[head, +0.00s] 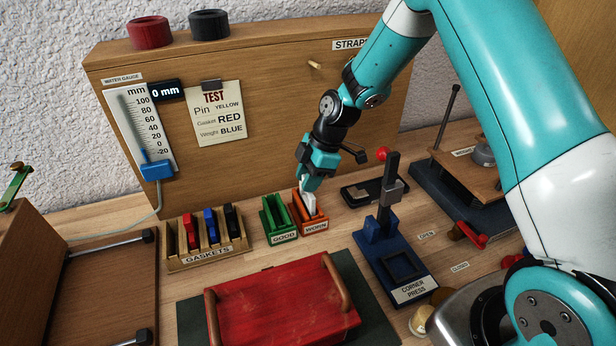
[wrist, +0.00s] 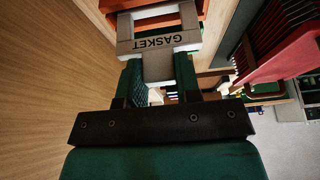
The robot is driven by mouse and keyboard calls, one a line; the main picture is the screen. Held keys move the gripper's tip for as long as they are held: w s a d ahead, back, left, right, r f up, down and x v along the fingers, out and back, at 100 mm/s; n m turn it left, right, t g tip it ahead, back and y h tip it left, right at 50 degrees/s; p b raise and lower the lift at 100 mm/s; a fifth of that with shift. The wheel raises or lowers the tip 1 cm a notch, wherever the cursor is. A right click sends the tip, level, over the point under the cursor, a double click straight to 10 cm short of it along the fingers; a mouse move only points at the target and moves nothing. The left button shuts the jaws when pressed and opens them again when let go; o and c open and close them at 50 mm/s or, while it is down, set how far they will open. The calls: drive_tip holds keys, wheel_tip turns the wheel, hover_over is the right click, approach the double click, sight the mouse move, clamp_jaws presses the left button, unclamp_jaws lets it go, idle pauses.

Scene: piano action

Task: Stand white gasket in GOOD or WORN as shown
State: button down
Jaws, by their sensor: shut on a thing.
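The white gasket (head: 309,203) is in my gripper (head: 307,186), held at the orange WORN holder (head: 324,219). In the wrist view the fingers (wrist: 158,70) are shut on the gasket (wrist: 188,37), which has a grey band lettered GASKET. Orange holder walls (wrist: 205,8) show right beyond it. The gasket looks upright, with its lower part at or within the WORN holder; whether it touches the bottom is hidden. The green GOOD holder (head: 267,222) stands just left and looks empty.
A wooden GASKETS rack (head: 174,262) holds red, blue and black gaskets at the left. The blue CORNER PRESS (head: 407,289) stands right of the holders, with a black tray (head: 350,194) behind. A red lidded box (head: 285,305) lies in front. The water gauge (head: 137,120) display reads 0 mm.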

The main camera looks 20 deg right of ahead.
drive_tip(key=shift+f+b, duration=0.85)
drive_tip(key=shift+f, duration=0.25)
idle(0.3)
idle(0.3)
drive_tip(key=shift+c, duration=2.4)
unclamp_jaws()
drive_tip(key=shift+r, duration=0.1)
drive_tip(key=shift+r+p, duration=2.35)
drive_tip(key=shift+r, duration=1.35)
drive_tip(key=shift+r, duration=0.1)
